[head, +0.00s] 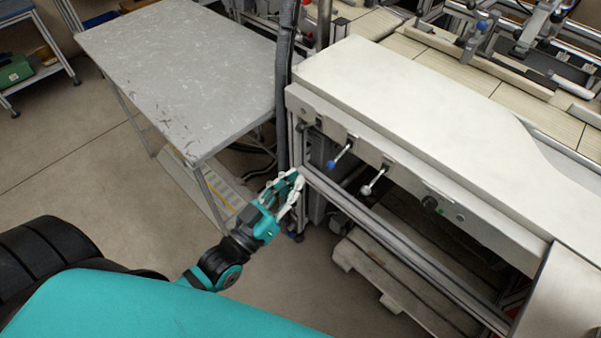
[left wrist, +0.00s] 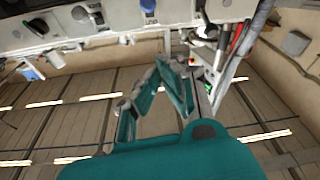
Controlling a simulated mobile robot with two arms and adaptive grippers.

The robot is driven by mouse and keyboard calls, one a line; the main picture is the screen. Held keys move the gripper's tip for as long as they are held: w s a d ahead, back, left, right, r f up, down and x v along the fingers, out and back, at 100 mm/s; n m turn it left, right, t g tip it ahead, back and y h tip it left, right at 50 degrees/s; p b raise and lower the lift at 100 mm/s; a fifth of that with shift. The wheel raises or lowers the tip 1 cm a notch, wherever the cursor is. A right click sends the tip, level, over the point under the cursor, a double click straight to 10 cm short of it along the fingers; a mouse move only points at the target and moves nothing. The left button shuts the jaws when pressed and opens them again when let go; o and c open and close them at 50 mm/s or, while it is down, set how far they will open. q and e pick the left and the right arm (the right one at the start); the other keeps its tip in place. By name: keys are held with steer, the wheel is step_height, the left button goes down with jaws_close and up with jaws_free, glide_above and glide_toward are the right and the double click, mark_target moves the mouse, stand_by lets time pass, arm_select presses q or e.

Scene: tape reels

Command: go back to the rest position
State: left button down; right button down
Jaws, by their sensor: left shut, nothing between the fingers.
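My left gripper (head: 292,183) is teal with pale fingers. In the head view it hangs in front of the left corner of the white-topped machine bench (head: 400,90), below the level of its top. Its fingertips show close together in the left wrist view (left wrist: 168,62), with nothing between them. In the head view the fingertips overlap the bench's metal frame; I cannot tell whether they touch it. My right gripper is in neither view.
A grey table (head: 190,60) stands to the left of the bench. A dark vertical post (head: 284,80) rises between them. Levers with a blue knob (head: 338,158) and a white knob (head: 368,189) stick out of the bench front. A wooden pallet (head: 385,280) lies below. Open floor (head: 60,150) is at the left.

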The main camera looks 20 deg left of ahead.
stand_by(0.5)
arm_select(q)
steer(key=s+a+f+g+y, duration=0.2)
steer(key=f+g, duration=0.2)
steer(key=f, duration=1.2)
steer(key=s+a+f+g+y, duration=0.2)
steer(key=s+f+g, duration=0.15)
steer(key=f, duration=1.25)
steer(key=s+f+g+y, duration=0.1)
steer(key=s+f+g, duration=0.5)
steer(key=s+f, duration=0.75)
steer(key=s+f+m+g, duration=0.1)
steer(key=s+f+g, duration=0.4)
steer(key=s+f, duration=0.4)
steer(key=s+a, duration=0.1)
steer(key=s, duration=0.4)
steer(key=shift+s+y, duration=0.15)
steer(key=shift+y, duration=0.25)
steer(key=shift+g, duration=0.25)
